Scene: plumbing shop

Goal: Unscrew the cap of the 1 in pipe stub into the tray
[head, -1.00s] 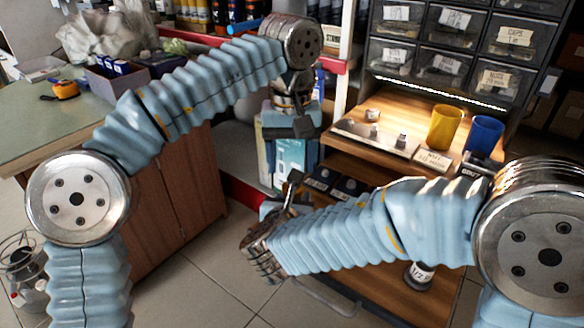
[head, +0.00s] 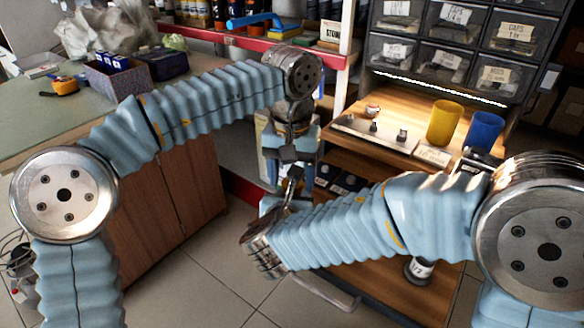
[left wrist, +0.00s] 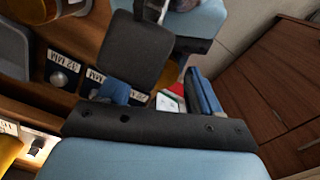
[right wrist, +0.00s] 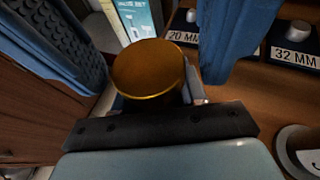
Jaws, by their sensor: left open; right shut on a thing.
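A brass-coloured round cap (right wrist: 148,68) fills the middle of the right wrist view, close in front of my right gripper (right wrist: 188,92). The gripper is shut on the pipe stub, whose body is mostly hidden under the cap. My left gripper (head: 290,172) points down, open, just above my right gripper (head: 283,205) in the head view. In the right wrist view its blue fingers stand on either side of the cap, apart from each other. I cannot tell whether they touch it.
A yellow cup (head: 445,122) and a blue cup (head: 483,132) stand right of the tray, below labelled drawers (head: 445,60). Labelled dark holders (right wrist: 293,50) sit on the lower shelf. A green-topped cabinet (head: 40,130) stands at left. Floor between is clear.

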